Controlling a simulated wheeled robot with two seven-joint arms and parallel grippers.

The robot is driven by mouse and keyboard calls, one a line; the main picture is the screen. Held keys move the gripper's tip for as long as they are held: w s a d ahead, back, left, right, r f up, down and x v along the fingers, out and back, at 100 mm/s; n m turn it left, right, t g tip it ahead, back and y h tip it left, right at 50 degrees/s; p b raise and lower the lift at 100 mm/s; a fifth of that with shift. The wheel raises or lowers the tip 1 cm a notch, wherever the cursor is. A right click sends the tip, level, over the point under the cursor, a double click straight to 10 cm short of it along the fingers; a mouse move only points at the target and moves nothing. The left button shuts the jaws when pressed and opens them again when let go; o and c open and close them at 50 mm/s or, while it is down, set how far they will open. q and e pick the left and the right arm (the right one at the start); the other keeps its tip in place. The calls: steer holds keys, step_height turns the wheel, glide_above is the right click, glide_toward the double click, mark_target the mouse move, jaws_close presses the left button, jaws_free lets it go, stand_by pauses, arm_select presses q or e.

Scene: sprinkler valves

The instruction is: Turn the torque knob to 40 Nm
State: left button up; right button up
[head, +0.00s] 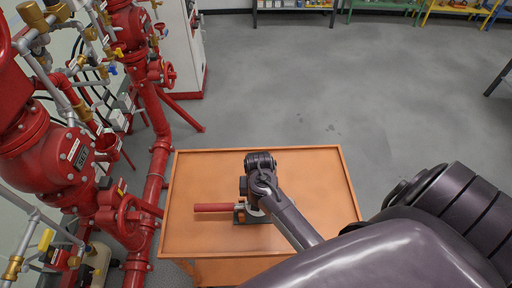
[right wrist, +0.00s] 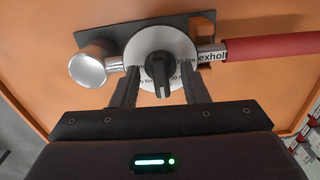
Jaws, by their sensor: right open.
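The torque wrench lies on the orange table top (head: 190,170), its red handle (head: 213,208) pointing left in the head view. In the right wrist view the red handle (right wrist: 275,47) is at the upper right and the chrome round head (right wrist: 88,66) at the left. Between them is a white round dial (right wrist: 152,45) with a black torque knob (right wrist: 160,75) on it. My right gripper (right wrist: 160,90) is open, with one finger on each side of the knob; contact cannot be told. The dial's numbers are mostly hidden. My left gripper is not in view.
A dark plate (right wrist: 120,32) lies under the wrench. Red valves and pipes (head: 75,155) stand close along the table's left side. Open grey floor (head: 290,80) lies beyond the table, with shelves at the far back.

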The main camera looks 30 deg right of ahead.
steer(key=shift+r, duration=0.1)
steer(key=shift+r, duration=2.9)
